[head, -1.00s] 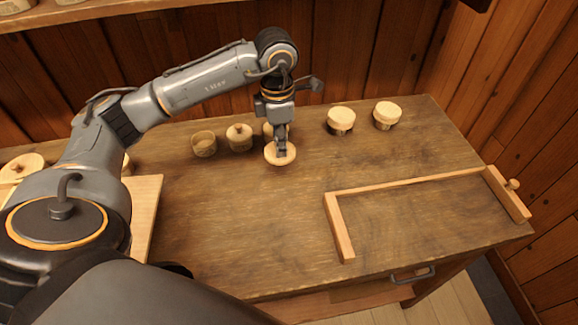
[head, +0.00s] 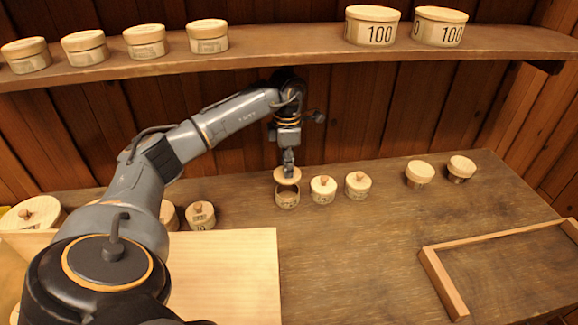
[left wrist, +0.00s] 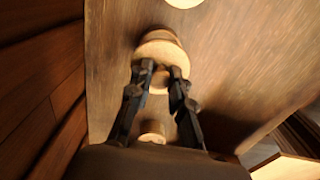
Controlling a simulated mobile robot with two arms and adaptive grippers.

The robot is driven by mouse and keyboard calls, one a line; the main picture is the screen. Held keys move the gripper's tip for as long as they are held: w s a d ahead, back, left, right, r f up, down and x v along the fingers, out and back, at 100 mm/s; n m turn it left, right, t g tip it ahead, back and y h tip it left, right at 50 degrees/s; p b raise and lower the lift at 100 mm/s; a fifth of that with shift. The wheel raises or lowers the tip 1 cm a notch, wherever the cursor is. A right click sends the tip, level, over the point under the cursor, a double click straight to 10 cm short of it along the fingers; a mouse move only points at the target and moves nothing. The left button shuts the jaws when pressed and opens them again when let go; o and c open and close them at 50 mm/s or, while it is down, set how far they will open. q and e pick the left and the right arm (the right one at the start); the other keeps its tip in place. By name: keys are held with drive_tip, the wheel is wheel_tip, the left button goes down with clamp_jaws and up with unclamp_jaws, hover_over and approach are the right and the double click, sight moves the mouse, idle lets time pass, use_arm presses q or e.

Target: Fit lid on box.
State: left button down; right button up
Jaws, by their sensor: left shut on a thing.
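My left gripper (head: 288,166) is shut on a pale round wooden lid (head: 287,175) and points down. The lid is roughly level, directly above an open round box (head: 287,197) in the head view. A thin dark gap seems to show between lid and rim; I cannot tell whether they touch at one side. In the left wrist view the fingers (left wrist: 163,72) are around the knob of the lid (left wrist: 164,51), which hides most of what is beneath. My right gripper is not in view.
Two knobbed boxes, one close by (head: 323,190) and another (head: 358,185), stand right of the open box. Two flat-lidded boxes (head: 419,175) (head: 461,169) are farther right. A pale board (head: 225,275) and a wooden frame (head: 445,285) lie in front. A shelf (head: 270,58) with tubs runs above.

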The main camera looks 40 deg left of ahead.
use_arm(q)
drive_tip(key=shift+f+b, duration=0.5)
drive_tip(key=shift+f, duration=0.2)
wheel_tip(320, 180, down, 3)
drive_tip(key=shift+r+b, duration=0.2)
drive_tip(key=shift+b, duration=0.95)
drive_tip(key=shift+f, duration=0.3)
drive_tip(key=shift+r, duration=0.1)
drive_tip(key=shift+f, duration=0.25)
drive_tip(key=c, duration=1.1)
unclamp_jaws()
drive_tip(key=shift+c, duration=0.2)
